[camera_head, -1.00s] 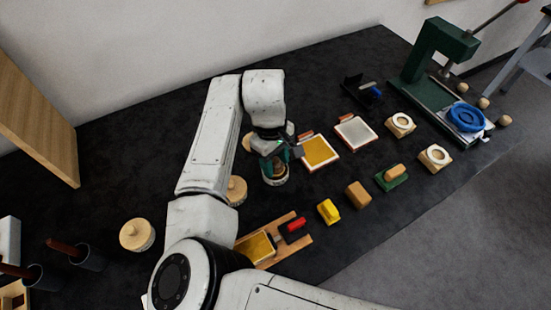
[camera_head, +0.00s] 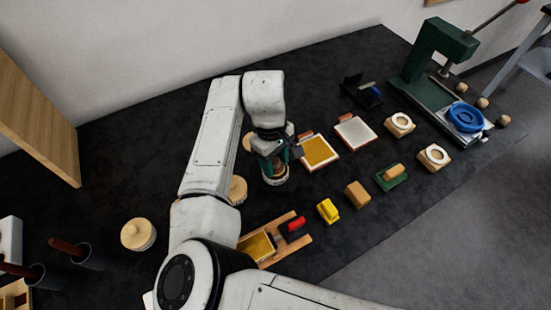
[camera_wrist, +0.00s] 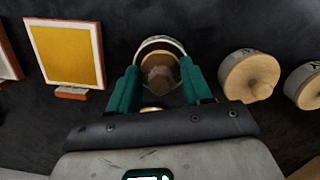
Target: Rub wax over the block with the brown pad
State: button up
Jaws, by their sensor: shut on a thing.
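In the wrist view, my gripper (camera_wrist: 160,82) has its teal fingers shut on a round brown pad (camera_wrist: 159,76) with a knob-like grip. The pad is over or inside an open, pale-rimmed pot (camera_wrist: 177,45); its underside is hidden, so I cannot tell whether it touches the contents. In the head view, my gripper (camera_head: 278,158) is at that pot (camera_head: 276,181), pointing down. A block with a golden top (camera_head: 257,247) sits in a wooden cradle (camera_head: 300,246) at the front, partly behind my arm.
A gold-topped tray (camera_head: 318,151) and a pale tray (camera_head: 355,132) are to the right. Nearer are a yellow tool (camera_head: 328,210), a wooden block (camera_head: 357,194) and a green pad (camera_head: 391,178). A lidded pot (camera_head: 138,234) stands left; a green press (camera_head: 440,60) is at the back right.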

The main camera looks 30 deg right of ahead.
aim_at(276, 160)
jog(key=shift+f, duration=0.1)
dwell(0.3)
notch_tip(276, 160, up, 7)
jog(key=p, duration=0.7)
jog(key=shift+p, duration=0.3)
dwell(0.4)
